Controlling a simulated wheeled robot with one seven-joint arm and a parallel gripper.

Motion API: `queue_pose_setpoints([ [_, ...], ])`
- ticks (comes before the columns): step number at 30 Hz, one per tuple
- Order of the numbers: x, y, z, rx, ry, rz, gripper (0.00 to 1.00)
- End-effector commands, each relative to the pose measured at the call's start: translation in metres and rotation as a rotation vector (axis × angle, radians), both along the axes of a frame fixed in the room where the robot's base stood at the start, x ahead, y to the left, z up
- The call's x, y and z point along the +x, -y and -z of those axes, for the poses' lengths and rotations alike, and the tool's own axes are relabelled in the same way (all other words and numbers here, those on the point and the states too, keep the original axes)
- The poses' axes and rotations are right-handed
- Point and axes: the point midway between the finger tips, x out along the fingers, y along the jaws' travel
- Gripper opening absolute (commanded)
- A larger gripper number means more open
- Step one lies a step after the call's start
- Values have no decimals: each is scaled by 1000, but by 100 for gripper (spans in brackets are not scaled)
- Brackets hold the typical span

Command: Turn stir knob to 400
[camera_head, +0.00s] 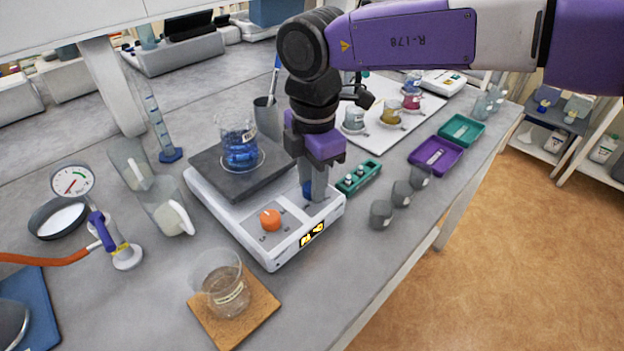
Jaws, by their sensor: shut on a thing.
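A white hotplate stirrer (240,228) with a dark square top stands mid-bench. An orange knob (270,219) is on its front left. A blue knob (307,189) is on its front right, mostly hidden by my gripper. My gripper (314,192) points down over the blue knob and is shut on it. The knob's pointer and scale are hidden, and its label cannot be read. A beaker of blue liquid (241,146) stands on the top plate.
A beaker (226,290) on a cork mat (252,312) stands in front of the stirrer. Right of it are a green rack (358,177), several grey weights (381,214) and a purple tray (436,156). Clear bench lies at front right.

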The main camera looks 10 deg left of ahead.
Motion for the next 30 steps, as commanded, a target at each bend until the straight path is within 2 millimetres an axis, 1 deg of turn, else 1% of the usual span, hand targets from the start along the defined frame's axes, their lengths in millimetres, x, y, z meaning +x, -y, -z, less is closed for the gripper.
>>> queue_pose_setpoints([
  [1,0,-1,-2,3,2,-1,0],
  [2,0,-1,-2,3,2,-1,36],
  [3,0,-1,-2,3,2,-1,44],
  [4,0,-1,-1,2,2,-1,50],
  [5,0,-1,-1,2,2,-1,52],
  [13,0,0,-1,1,1,-1,52],
  [17,1,0,-8,1,3,-1,52],
  [20,1,0,-21,1,4,0,52],
  [27,-1,1,-60,2,4,1,52],
  [30,-1,2,-71,1,3,0,52],
])
